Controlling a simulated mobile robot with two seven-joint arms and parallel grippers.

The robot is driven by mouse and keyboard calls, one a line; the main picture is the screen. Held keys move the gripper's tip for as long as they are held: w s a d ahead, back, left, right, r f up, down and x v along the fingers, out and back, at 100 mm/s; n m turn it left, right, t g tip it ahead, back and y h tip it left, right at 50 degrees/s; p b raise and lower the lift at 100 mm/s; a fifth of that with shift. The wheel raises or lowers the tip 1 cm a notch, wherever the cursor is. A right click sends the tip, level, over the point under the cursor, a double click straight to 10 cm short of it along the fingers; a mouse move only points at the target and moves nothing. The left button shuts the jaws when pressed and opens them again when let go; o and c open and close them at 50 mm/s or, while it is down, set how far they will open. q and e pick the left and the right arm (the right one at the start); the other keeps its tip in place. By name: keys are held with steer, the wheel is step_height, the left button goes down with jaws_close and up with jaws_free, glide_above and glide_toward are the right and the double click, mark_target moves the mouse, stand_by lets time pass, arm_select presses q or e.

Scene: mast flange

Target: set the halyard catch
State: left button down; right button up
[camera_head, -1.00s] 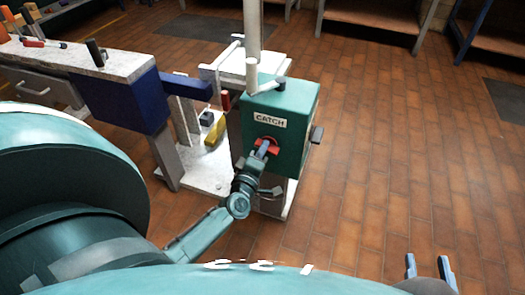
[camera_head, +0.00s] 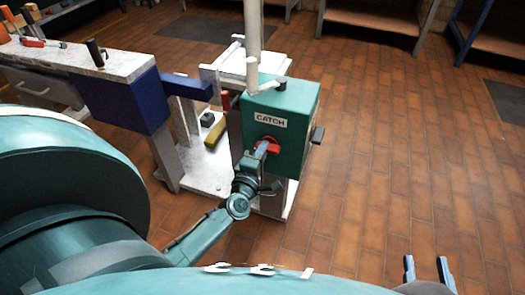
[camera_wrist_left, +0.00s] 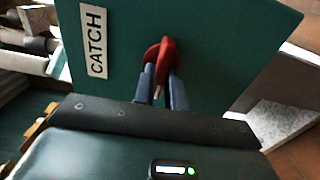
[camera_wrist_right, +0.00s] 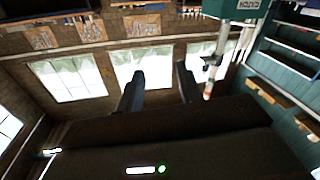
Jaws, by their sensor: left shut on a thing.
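A green box (camera_head: 290,118) labelled CATCH stands at the foot of a pale mast. A red catch handle (camera_head: 270,141) is on its front face below the label, and it also shows in the left wrist view (camera_wrist_left: 160,54). My left gripper (camera_head: 262,150) is shut on the red handle, its two blue-grey fingers (camera_wrist_left: 162,85) on either side of it in the left wrist view. My right gripper (camera_head: 428,268) is open and empty over the floor at the lower right. Its fingers stand well apart in the right wrist view (camera_wrist_right: 160,88).
A workbench (camera_head: 90,58) with tools and a dark blue end block (camera_head: 125,98) stands left of the box. A yellow object (camera_head: 215,131) lies on the pale base beside the box. Tiled floor at right is clear.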

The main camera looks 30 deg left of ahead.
arm_select(q)
steer(key=c, duration=1.4)
jaws_free()
steer(key=shift+c, duration=0.2)
arm_select(e)
steer(key=shift+r, duration=0.1)
arm_select(q)
steer(key=p+v, duration=0.1)
steer(key=v, duration=1.2)
steer(key=shift+p, duration=0.4)
arm_select(e)
steer(key=shift+d+f+m+g+h, duration=0.2)
steer(key=shift+d+m+g+h, duration=0.15)
steer(key=shift+g, duration=0.25)
steer(key=shift+w+r, duration=0.1)
steer(key=shift+r, duration=0.05)
